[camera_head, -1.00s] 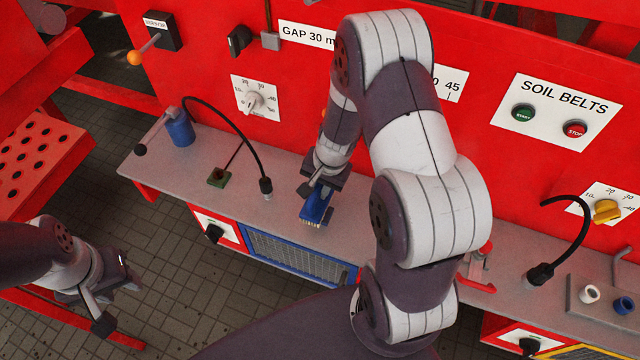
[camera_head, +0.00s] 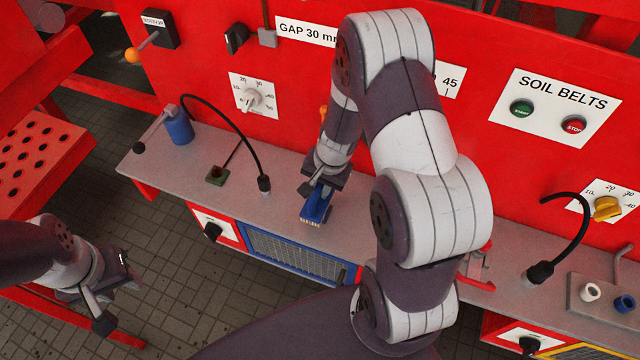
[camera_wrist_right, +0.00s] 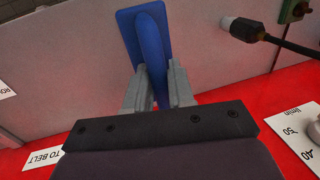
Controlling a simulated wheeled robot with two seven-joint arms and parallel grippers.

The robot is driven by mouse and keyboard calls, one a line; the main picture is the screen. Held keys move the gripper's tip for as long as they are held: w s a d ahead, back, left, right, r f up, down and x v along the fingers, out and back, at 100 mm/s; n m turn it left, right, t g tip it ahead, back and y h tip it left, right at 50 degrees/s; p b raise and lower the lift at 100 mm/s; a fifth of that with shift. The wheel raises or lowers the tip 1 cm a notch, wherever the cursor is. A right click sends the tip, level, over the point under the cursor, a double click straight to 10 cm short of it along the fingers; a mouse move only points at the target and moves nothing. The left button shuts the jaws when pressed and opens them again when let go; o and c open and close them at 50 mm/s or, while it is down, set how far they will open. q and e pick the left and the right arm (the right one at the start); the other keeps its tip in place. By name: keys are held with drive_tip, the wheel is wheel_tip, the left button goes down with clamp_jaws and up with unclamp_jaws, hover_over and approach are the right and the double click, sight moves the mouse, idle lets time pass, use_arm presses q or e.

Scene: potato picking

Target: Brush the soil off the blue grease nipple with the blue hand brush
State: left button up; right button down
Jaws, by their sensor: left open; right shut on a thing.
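The blue hand brush (camera_head: 317,207) is held by my right gripper (camera_head: 318,187) at the front edge of the grey shelf, with pale bristles at its near end. In the right wrist view the brush (camera_wrist_right: 146,40) stands between the two fingers (camera_wrist_right: 158,92), which are shut on its handle. I cannot tell whether the bristles touch the shelf. The blue grease nipple (camera_head: 624,305) sits at the far right on a grey plate (camera_head: 603,309), beside a white one (camera_head: 589,293). Soil on it is too small to make out. My left gripper (camera_head: 118,297) is open and empty, left of the shelf.
The grey shelf (camera_head: 425,252) runs along the red machine. Another hose (camera_head: 264,185), a green socket (camera_head: 217,175) and a blue cylinder (camera_head: 179,126) stand left.

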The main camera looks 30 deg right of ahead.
drive_tip(key=shift+w+f, duration=0.1)
drive_tip(key=shift+f, duration=0.05)
drive_tip(key=shift+f+b, duration=0.25)
drive_tip(key=shift+b, duration=0.05)
idle(0.3)
